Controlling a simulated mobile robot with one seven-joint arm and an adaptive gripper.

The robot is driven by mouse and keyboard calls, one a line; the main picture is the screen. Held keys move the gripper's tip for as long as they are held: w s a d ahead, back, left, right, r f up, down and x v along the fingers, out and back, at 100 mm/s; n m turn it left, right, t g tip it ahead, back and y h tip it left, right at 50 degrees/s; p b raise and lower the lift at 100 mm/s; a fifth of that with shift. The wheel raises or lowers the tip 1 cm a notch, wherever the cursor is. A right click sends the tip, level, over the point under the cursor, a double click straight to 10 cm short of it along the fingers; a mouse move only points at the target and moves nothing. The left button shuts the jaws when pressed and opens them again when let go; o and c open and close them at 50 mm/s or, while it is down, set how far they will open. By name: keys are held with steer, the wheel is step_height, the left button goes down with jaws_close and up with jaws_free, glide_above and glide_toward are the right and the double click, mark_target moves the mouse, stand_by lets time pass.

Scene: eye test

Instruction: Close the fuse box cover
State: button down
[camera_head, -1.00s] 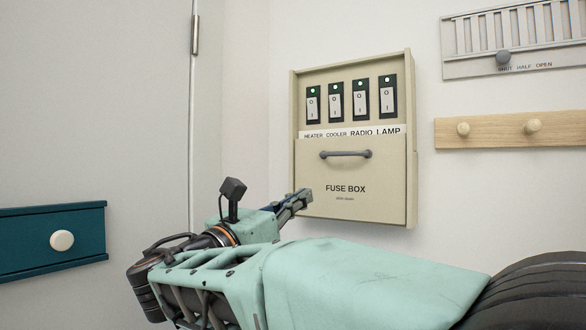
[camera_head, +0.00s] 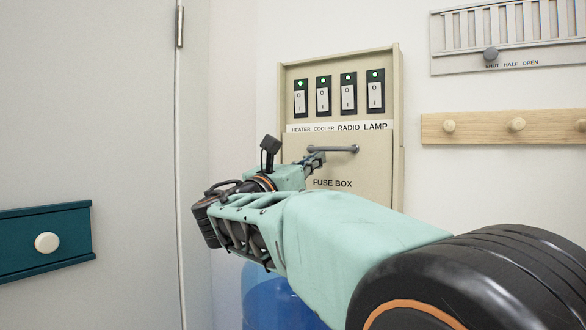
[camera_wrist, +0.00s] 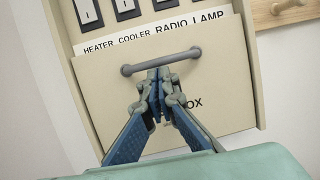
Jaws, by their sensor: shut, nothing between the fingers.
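The fuse box (camera_head: 398,90) is a beige case on the wall. Its cover (camera_head: 375,173) sits over the lower part, with a grey bar handle (camera_head: 340,149) near its top edge. Above the cover, several switches with green lights and a label strip show uncovered. My gripper (camera_head: 318,157) is in front of the cover at the left part of the handle. In the wrist view my gripper (camera_wrist: 158,75) is shut and empty, its tips just below the middle of the handle (camera_wrist: 161,61). I cannot tell whether the tips touch the handle or the cover.
A wooden rail with round knobs (camera_head: 480,127) is on the wall to the right, below a grey vent with a slider (camera_head: 489,68). A teal drawer-like panel with a white knob (camera_head: 70,232) is at the left. A blue rounded object (camera_head: 275,300) stands below the fuse box, partly hidden by my arm.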

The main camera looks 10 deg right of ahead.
steer(key=shift+r, duration=0.25)
